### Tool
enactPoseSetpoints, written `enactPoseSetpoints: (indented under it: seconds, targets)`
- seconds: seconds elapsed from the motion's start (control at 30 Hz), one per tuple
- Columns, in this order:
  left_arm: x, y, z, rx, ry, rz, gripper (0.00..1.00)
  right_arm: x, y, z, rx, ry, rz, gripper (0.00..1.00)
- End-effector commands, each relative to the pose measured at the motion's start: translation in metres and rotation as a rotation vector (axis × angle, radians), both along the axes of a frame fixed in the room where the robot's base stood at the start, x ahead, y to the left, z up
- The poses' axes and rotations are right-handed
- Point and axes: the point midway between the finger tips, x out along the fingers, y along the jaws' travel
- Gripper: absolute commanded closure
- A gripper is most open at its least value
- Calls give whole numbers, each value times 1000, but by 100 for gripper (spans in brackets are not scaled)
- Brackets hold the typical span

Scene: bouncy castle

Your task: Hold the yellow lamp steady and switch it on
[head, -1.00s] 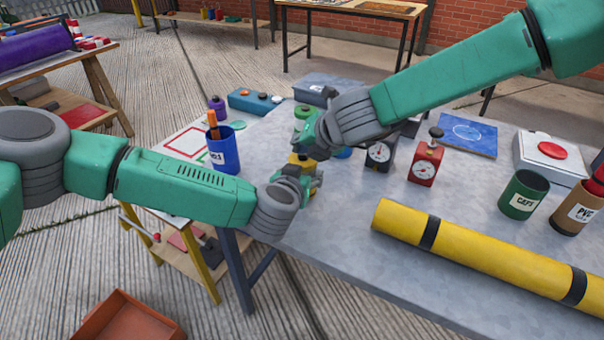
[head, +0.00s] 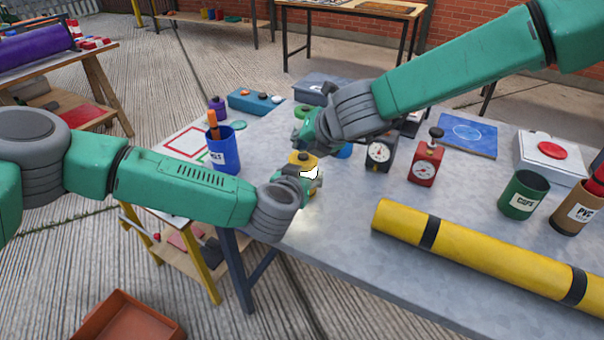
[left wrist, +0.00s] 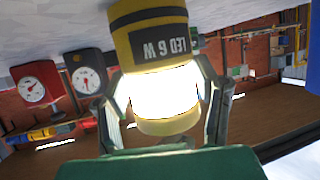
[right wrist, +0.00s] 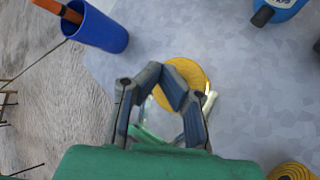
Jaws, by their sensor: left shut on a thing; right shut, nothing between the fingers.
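The yellow lamp (head: 301,159) stands upright near the table's left edge, and its clear middle glows bright white. In the left wrist view the lamp (left wrist: 150,40) appears upside down with a black "LED 6 W" label. My left gripper (head: 307,180) is shut around the glowing part, one finger on each side. My right gripper (head: 303,139) is shut and empty, just above and behind the lamp, apart from it as far as I can tell. In the right wrist view its closed fingers (right wrist: 160,72) partly hide the lamp's round yellow top (right wrist: 190,74).
A blue cup (head: 224,158) with an orange-handled tool stands left of the lamp. A black gauge (head: 379,154) and a red gauge (head: 425,164) stand to the right. A yellow roll (head: 480,250) lies along the front. The tabletop between lamp and roll is clear.

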Motion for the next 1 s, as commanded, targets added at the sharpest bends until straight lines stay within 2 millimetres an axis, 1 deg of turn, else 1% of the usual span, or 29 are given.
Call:
enactPoseSetpoints:
  seconds: [0.17,0.6,0.73,1.0]
  targets:
    - [0,0,0,0,0,0,87,1,0,12,-2,-3,1,100]
    - [0,0,0,0,-1,0,87,1,-1,55,-2,-2,0,100]
    - [0,0,0,0,-1,0,87,1,0,60,-1,-1,0,100]
    - [0,0,0,0,-1,0,87,1,-1,60,-1,0,1,100]
